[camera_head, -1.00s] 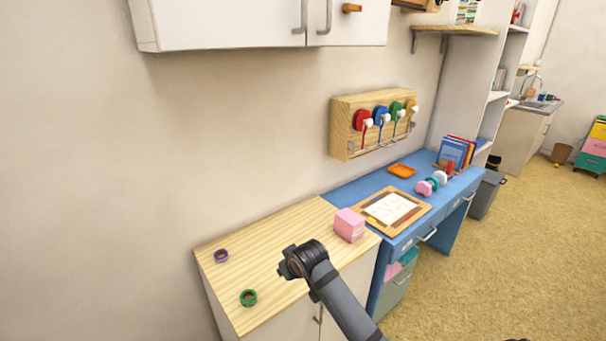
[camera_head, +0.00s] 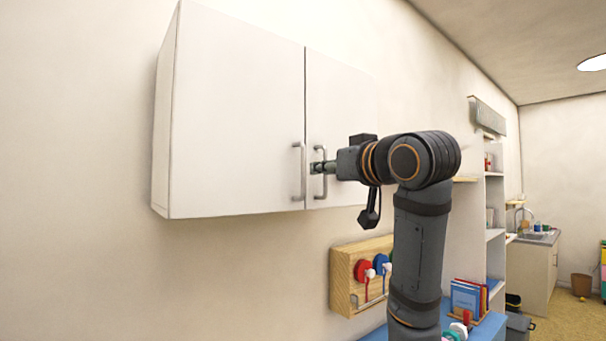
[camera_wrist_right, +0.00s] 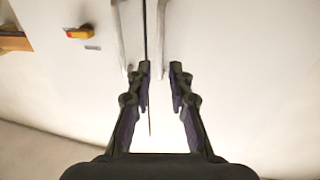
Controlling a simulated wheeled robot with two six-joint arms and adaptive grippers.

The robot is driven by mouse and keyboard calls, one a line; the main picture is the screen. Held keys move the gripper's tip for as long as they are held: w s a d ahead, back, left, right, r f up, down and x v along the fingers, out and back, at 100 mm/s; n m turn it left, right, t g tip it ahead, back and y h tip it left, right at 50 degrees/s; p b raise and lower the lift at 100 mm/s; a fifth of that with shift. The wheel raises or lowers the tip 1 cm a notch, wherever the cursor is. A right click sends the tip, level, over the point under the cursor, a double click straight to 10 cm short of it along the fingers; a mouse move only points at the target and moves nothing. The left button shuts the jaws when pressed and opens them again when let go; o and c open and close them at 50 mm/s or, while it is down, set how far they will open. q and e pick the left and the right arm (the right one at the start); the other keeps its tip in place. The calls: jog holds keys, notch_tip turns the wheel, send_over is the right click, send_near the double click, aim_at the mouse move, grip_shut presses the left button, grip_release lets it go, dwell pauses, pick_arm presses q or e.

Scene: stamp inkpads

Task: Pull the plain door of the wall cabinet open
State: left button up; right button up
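The white wall cabinet (camera_head: 162,130) has two doors, both shut. The plain door (camera_head: 235,120) is the left one in the head view and lies on the right in the wrist view (camera_wrist_right: 245,70). Its grey bar handle (camera_head: 298,172) stands by the middle gap. My right gripper (camera_head: 317,168) is at the handles, in front of the other door's handle (camera_head: 320,188). In the wrist view its fingers (camera_wrist_right: 159,72) are apart, with the plain door's handle (camera_wrist_right: 161,35) lined up between them. I cannot tell whether they touch it. My left gripper is not in view.
Below are a wooden rack (camera_head: 342,280) with coloured items, a blue desk (camera_head: 488,330) and upright books (camera_head: 467,297). Shelves stand farther right.

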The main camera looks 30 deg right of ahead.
aim_at(304, 171)
jog(key=w+p, duration=0.1)
jog(key=w, duration=0.2)
jog(key=w+p, duration=0.1)
jog(key=w, duration=0.2)
jog(key=w+d+p, duration=0.1)
jog(key=w, duration=0.2)
jog(key=shift+w+r+p, duration=0.1)
jog(key=shift+w+p, duration=0.05)
jog(key=shift+p, duration=0.25)
jog(key=shift+w+d, duration=0.1)
jog(key=shift+w, duration=0.35)
jog(key=shift+c, duration=0.3)
grip_shut()
